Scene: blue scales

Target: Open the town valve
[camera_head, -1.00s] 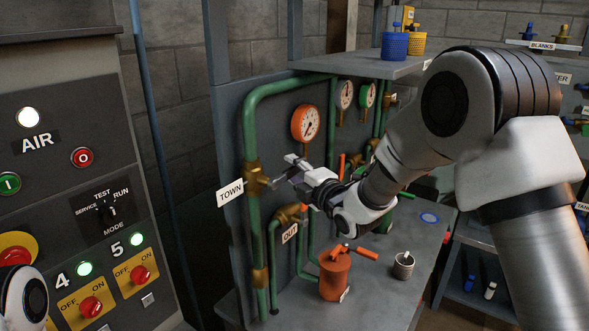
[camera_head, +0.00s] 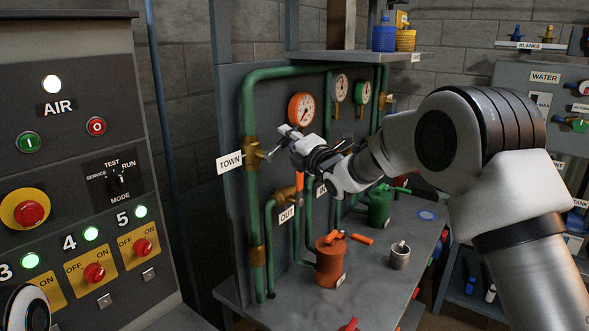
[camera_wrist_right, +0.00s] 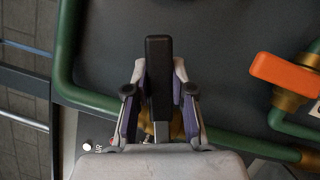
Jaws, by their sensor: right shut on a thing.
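The town valve (camera_head: 250,151) is a brass body on the upright green pipe, beside the white TOWN sign (camera_head: 230,162). My right gripper (camera_head: 279,142) is at this valve, just to its right. The right wrist view shows a black lever handle (camera_wrist_right: 158,70) between the two fingers of my right gripper (camera_wrist_right: 159,95), which is shut on it. The handle's end sticks out past the fingertips. My left gripper is out of view.
An OUT valve with an orange lever (camera_head: 299,182) sits below right of my right gripper. A red gauge (camera_head: 301,109) is close above it. An orange pot (camera_head: 331,262) and a grey cup (camera_head: 399,256) stand on the bench. The AIR panel (camera_head: 75,150) is at left.

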